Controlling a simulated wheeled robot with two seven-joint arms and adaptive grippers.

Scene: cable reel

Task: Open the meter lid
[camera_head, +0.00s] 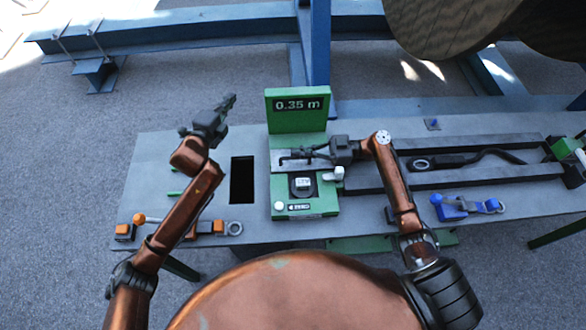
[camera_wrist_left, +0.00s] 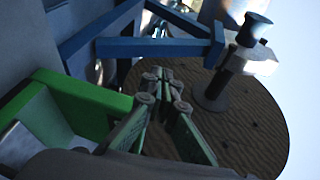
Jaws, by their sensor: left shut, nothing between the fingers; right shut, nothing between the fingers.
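The green meter (camera_head: 325,206) sits on the grey bench, with a small black-framed dial (camera_head: 302,185) and a white knob (camera_head: 279,206) on its front part. Its upright green panel (camera_head: 297,122) reads "0.35 m". My right gripper (camera_head: 284,158) is shut and empty over the grey slotted part of the meter, partly covering it. I cannot tell whether it touches, or make out the lid's edges. My left gripper (camera_head: 231,100) is shut and empty, raised to the left of the meter. Its closed fingers show in the left wrist view (camera_wrist_left: 166,76), before a wooden reel.
The bench (camera_head: 150,165) has a dark rectangular opening (camera_head: 242,180) left of the meter. Orange-handled tools (camera_head: 205,227) lie at front left and a blue clamp (camera_head: 455,208) at right. A black cable (camera_head: 450,160) lies between rails. A blue post (camera_head: 320,60) stands behind.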

